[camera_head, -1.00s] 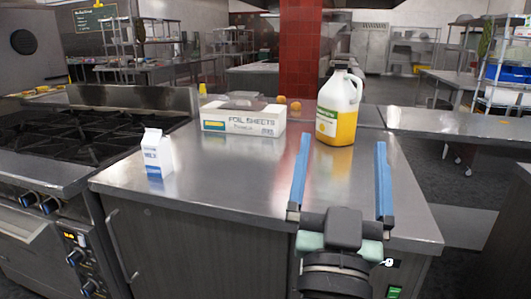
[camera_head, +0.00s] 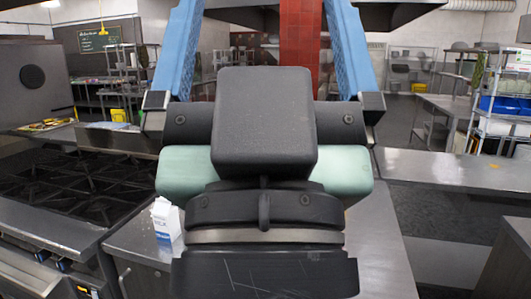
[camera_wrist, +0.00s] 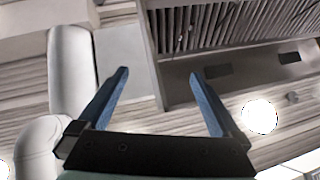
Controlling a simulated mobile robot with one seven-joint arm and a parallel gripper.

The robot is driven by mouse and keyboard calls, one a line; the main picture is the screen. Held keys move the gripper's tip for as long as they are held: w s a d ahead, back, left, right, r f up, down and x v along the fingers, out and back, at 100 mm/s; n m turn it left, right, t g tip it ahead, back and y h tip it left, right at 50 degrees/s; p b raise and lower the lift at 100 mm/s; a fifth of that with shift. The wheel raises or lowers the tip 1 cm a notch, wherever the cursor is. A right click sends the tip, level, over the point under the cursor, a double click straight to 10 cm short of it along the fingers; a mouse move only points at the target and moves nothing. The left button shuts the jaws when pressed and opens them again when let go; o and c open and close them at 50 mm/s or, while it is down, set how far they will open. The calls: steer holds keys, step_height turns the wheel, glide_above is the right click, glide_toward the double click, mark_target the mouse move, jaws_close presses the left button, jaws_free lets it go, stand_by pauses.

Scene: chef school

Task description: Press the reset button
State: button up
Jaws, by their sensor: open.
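My gripper (camera_head: 262,8) is large in the head view, raised close to the camera, with its two blue fingers spread wide and pointing up. In the wrist view my gripper (camera_wrist: 159,73) is open with nothing between the fingers, and they point toward the ceiling. I cannot make out a reset button in either view.
A milk carton (camera_head: 165,222) stands on the steel counter (camera_head: 378,235). A stove (camera_head: 65,195) is at the left, a red tiled pillar (camera_head: 298,40) behind. A wire rack (camera_head: 503,95) stands at right. The wrist view shows a ceiling grille (camera_wrist: 240,30) and lamp (camera_wrist: 259,116).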

step_height(320, 180, up, 2)
steer(key=shift+r+p, duration=0.2)
steer(key=shift+p, duration=0.35)
